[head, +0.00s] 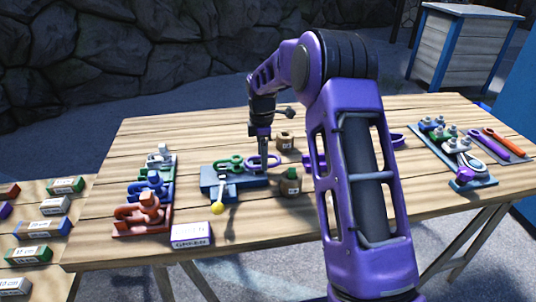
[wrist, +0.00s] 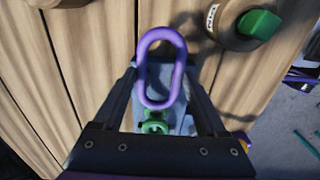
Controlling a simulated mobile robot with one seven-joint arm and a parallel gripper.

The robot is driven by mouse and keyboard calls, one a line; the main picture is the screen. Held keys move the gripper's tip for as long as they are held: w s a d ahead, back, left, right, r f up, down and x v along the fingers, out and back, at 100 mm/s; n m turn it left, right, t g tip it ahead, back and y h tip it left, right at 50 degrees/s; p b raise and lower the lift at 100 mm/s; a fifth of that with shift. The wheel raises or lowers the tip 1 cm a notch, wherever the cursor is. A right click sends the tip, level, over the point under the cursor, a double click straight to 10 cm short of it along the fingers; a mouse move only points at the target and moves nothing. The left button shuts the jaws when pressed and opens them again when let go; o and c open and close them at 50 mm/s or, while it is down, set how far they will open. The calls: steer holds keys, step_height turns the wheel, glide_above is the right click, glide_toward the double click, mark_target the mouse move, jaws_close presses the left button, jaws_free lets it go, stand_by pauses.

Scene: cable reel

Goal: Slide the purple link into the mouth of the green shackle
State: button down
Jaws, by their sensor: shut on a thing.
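The purple link (wrist: 181,82) is an oblong ring held between the fingers of my gripper (wrist: 161,74), above the blue block (wrist: 186,122). In the head view the link (head: 274,161) shows beside my gripper (head: 264,160). The green shackle (wrist: 155,126) sits on the block, just below the link's near end in the wrist view. In the head view the shackle (head: 226,164) lies just left of the link, on the block (head: 208,184). The link's near end is close to the shackle; whether it is inside the mouth I cannot tell.
Round wooden pieces stand right of the block, one with a green part (head: 290,184). A yellow ball-ended lever (head: 217,208) sticks out in front.

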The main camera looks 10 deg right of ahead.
mark_target(247, 161)
steer(key=shift+a, duration=2.4)
steer(key=shift+f+p, duration=0.1)
steer(key=shift+p, duration=0.2)
jaws_free()
